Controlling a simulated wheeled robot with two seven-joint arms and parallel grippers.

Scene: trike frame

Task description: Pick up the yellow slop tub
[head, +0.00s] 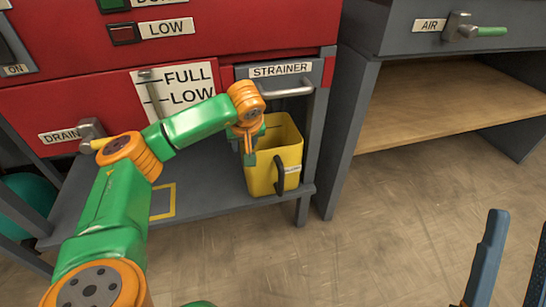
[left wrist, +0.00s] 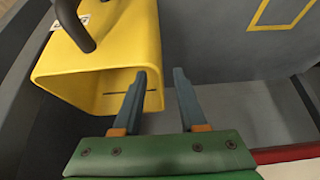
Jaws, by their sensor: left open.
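The yellow slop tub (head: 260,178) stands upright on the grey lower shelf, below the STRAINER label. A dark handle (head: 280,175) is on its front. My left gripper (head: 249,160) points down at the tub's left side, partly in front of it. In the left wrist view my left gripper (left wrist: 160,75) is open and empty. One finger overlaps the mouth of the tub (left wrist: 100,75), and the other is outside it over the shelf. I cannot tell whether either touches. My right gripper (head: 520,225) is at the bottom right, fingers apart, away from the tub.
The shelf (head: 215,198) has a yellow outlined square (head: 163,200) left of the tub. The strainer handle (head: 288,90) juts out just above the tub. A grey cabinet post (head: 345,140) stands to the right. The floor (head: 400,210) in front is clear.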

